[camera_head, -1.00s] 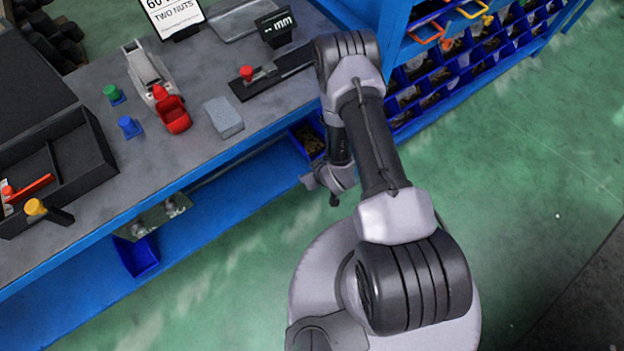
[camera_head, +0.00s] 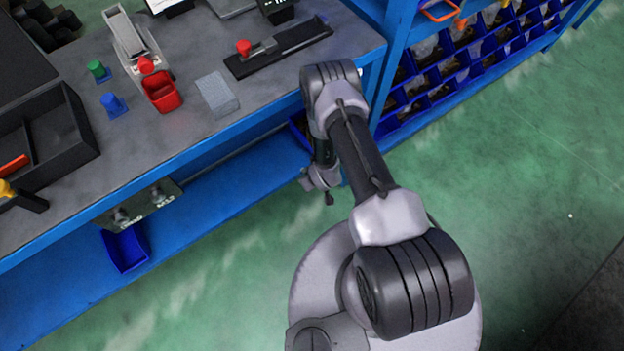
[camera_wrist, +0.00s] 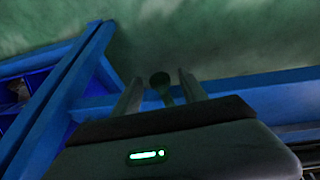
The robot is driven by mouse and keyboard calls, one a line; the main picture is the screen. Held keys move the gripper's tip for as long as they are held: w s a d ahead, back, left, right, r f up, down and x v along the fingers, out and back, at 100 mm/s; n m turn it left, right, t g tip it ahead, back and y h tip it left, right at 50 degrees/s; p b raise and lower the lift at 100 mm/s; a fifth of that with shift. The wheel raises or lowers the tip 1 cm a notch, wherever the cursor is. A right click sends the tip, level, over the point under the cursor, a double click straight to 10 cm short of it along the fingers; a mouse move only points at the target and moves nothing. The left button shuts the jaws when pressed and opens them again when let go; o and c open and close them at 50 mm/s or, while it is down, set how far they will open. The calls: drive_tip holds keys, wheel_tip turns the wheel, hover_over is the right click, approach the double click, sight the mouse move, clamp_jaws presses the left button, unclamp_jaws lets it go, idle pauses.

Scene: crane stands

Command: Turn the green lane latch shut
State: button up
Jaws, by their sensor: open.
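A small green knob-like piece (camera_head: 97,70) stands on the bench at the upper left; I cannot tell whether it is the green lane latch or how it is turned. A blue piece (camera_head: 113,104) stands beside it. My gripper (camera_head: 328,197) hangs low in front of the bench edge, far to the right of the green piece. In the wrist view the two fingers (camera_wrist: 160,90) are apart. A dark round thing on a short stem (camera_wrist: 160,80) shows between them; I cannot tell whether it touches them.
A grey chute with a red knob (camera_head: 146,65) and a red bin (camera_head: 162,92) stand near the green piece. A grey block (camera_head: 217,93) lies to their right. A black tray (camera_head: 82,147) is at left. A panel with two knobs (camera_head: 140,206) hangs below the bench edge. Blue bin racks (camera_head: 470,60) stand right.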

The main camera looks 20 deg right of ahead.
clamp_jaws()
drive_tip(key=shift+w+d+g+y, duration=0.2)
drive_tip(key=shift+g+y, duration=0.1)
drive_tip(key=shift+y, duration=0.5)
drive_tip(key=shift+d+m+g+y, duration=0.1)
drive_tip(key=shift+m+g+y, duration=0.25)
drive_tip(key=shift+y, duration=0.75)
unclamp_jaws()
